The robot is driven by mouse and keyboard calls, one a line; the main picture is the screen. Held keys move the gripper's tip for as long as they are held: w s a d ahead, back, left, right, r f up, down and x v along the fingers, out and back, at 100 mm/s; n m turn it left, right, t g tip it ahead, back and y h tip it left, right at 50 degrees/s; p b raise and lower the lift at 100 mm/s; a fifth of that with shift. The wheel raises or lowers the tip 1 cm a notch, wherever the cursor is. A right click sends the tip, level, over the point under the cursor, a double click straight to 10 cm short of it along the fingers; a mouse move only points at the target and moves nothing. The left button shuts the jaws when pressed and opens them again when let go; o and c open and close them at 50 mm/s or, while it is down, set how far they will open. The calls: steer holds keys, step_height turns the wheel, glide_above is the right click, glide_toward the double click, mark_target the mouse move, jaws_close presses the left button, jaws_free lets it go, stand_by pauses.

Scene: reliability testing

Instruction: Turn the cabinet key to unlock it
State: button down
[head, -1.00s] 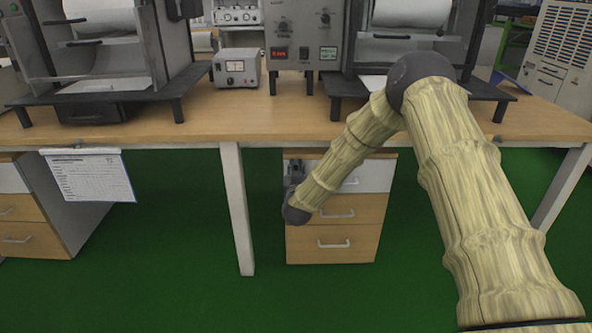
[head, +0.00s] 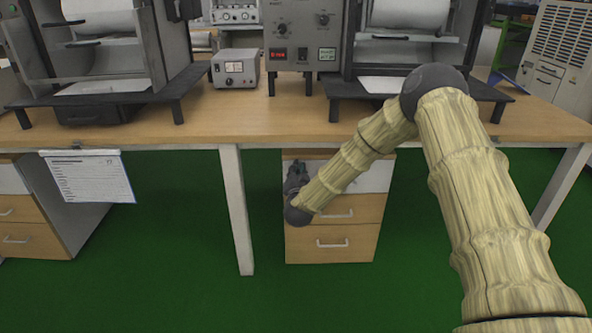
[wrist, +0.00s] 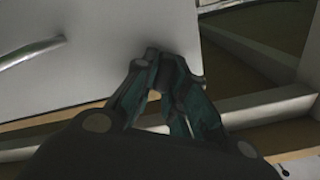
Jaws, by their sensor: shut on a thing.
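The cabinet (head: 350,255) under the table has a white top drawer (head: 376,176) and wooden drawers below. My gripper (head: 294,180) is at the left part of the white drawer front, partly hidden by my wrist. In the wrist view the white drawer front (wrist: 85,75) fills the upper left, with its curved metal handle (wrist: 30,52). My gripper's fingertips (wrist: 167,60) are close together against the right edge of that front. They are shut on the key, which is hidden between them. The lock is hidden too.
The wooden tabletop (head: 260,122) overhangs the cabinet and carries several grey devices. A white table leg (head: 237,210) stands left of the cabinet. A hanging paper sheet (head: 90,178) is further left. Green floor (head: 180,230) is clear in front.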

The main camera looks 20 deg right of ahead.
steer(key=m, duration=0.5)
steer(key=shift+d+f+m+b, duration=0.3)
steer(key=shift+f, duration=0.05)
steer(key=m, duration=0.2)
steer(key=m+b, duration=0.1)
steer(key=m, duration=0.1)
steer(key=shift+f, duration=0.25)
steer(key=shift+m+b, duration=0.4)
steer(key=shift+m, duration=0.5)
steer(key=c, duration=1.4)
jaws_free()
steer(key=shift+c, duration=0.2)
steer(key=shift+s, duration=0.1)
steer(key=v, duration=1.2)
